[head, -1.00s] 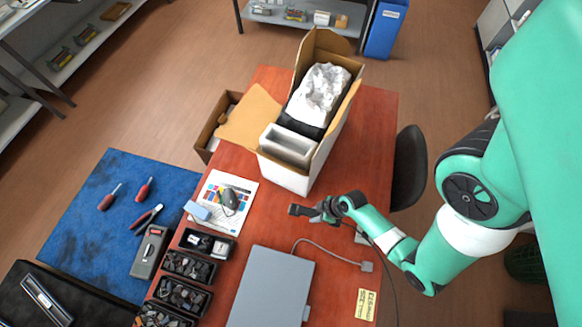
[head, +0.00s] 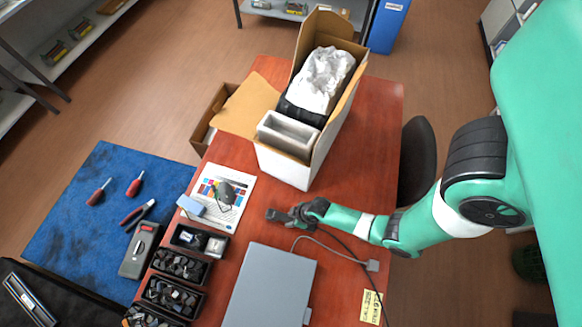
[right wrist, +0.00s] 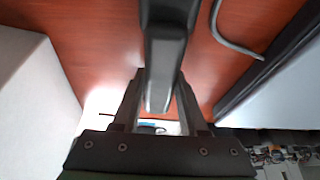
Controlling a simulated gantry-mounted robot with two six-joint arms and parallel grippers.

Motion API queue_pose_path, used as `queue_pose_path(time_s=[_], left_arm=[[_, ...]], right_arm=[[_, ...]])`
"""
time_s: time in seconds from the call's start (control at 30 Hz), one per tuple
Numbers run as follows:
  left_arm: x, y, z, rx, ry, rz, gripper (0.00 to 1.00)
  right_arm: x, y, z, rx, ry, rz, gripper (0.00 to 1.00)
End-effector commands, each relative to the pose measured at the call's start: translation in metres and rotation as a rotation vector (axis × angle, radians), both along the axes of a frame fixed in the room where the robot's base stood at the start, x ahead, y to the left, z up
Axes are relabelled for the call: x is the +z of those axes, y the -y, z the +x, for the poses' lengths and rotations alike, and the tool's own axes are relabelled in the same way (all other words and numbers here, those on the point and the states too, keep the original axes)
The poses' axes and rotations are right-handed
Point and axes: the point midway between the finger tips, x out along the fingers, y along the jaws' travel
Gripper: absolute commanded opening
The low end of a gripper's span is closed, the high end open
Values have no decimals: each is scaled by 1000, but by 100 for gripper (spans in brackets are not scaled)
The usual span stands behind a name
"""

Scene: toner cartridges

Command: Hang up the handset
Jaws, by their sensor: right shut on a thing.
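My right gripper (head: 287,214) is shut on a dark, elongated handset (head: 276,215) above the red table, between the white box and the grey laptop. In the right wrist view the handset (right wrist: 165,65) sits between the two dark fingers and points away from the camera. A dark cord (head: 350,246) runs from near the gripper toward the front right. A grey device with a dark top panel (head: 139,252) lies on the blue mat; I cannot tell if it is the phone base. My left gripper is not in view.
A tall open box (head: 285,168) stands behind the gripper. The closed grey laptop (head: 268,287) lies in front. A grey cable and yellow note (head: 371,306) are at right.

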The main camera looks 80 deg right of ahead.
Motion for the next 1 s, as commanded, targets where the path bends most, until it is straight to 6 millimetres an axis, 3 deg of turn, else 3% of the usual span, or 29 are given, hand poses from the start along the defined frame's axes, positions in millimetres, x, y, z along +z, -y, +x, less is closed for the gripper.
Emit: queue_pose_path(time_s=[0.27, 0.3, 0.43, 0.77, 0.87, 1.0], left_arm=[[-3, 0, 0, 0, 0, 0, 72], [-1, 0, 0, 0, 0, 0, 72], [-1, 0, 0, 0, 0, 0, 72], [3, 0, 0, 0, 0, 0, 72], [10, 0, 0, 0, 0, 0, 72], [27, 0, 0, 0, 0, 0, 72]], right_arm=[[-3, 0, 1, 0, 2, 0, 0], [-1, 0, 0, 0, 1, 0, 49], [-1, 0, 0, 0, 1, 0, 72], [4, 0, 0, 0, 1, 0, 72], [15, 0, -4, -1, 2, -1, 72], [46, -2, -16, -2, 2, 0, 72]])
